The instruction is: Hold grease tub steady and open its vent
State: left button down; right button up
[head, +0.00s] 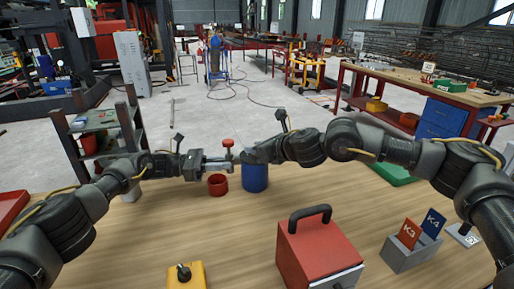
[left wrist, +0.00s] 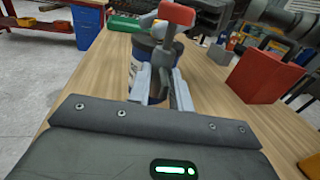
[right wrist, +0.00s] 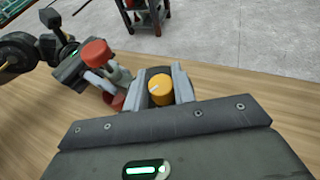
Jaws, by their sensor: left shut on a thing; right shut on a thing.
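The grease tub is a blue cylinder (head: 255,178) on the wooden table; it also shows behind the fingers in the left wrist view. My left gripper (head: 231,165) is shut on a grey post with a red top (head: 227,143), just left of the tub. I cannot tell whether this post is joined to the tub. My right gripper (right wrist: 165,88) is shut around a round orange vent knob (right wrist: 160,89) with a white mark, on top of the tub. In the head view my right wrist hides this knob.
A red cup (head: 217,186) stands left of the tub, under my left gripper. Nearer are a red box with a black handle (head: 318,252), a yellow box with a black knob (head: 186,275) and a grey card holder (head: 411,253). The table between is clear.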

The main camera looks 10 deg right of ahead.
jog(key=m+t+h, duration=0.2)
jog(key=m+h, duration=0.2)
jog(key=shift+f, duration=0.1)
jog(key=shift+m+h, duration=1.5)
jog(key=shift+h, duration=0.3)
jog(key=o, duration=1)
jog(key=shift+a, duration=0.1)
